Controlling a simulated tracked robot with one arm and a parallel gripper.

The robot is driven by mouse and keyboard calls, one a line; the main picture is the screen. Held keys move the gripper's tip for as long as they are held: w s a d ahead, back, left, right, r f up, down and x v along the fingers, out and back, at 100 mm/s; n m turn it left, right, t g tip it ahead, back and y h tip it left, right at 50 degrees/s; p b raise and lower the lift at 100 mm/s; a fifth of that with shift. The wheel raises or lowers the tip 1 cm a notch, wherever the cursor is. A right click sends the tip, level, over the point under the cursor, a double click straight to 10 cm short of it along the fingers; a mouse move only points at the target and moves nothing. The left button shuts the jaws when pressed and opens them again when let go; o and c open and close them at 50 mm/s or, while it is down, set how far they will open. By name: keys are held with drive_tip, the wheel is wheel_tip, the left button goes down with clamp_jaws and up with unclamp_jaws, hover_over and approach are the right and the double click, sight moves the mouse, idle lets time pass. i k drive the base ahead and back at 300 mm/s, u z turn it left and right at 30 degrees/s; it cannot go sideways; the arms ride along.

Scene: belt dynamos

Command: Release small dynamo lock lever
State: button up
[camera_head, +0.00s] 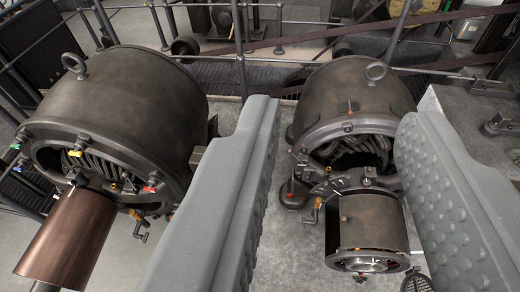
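My gripper (338,116) is open and empty. Its two grey fingers frame the smaller dynamo in the picture, and the right finger covers part of its right side. I see no contact with the dynamo or the lever.
A larger dynamo (115,105) stands at left, with a copper-brown cylinder (68,241) in front and a similar small lever (140,225). Metal railings (240,45) and a brown belt (300,37) run behind. Bare grey floor (285,250) shows between the dynamos.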

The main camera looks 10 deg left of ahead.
sight(289, 151)
drive_tip(key=u, duration=0.1)
drive_tip(key=i, duration=1)
drive_tip(key=z, duration=0.05)
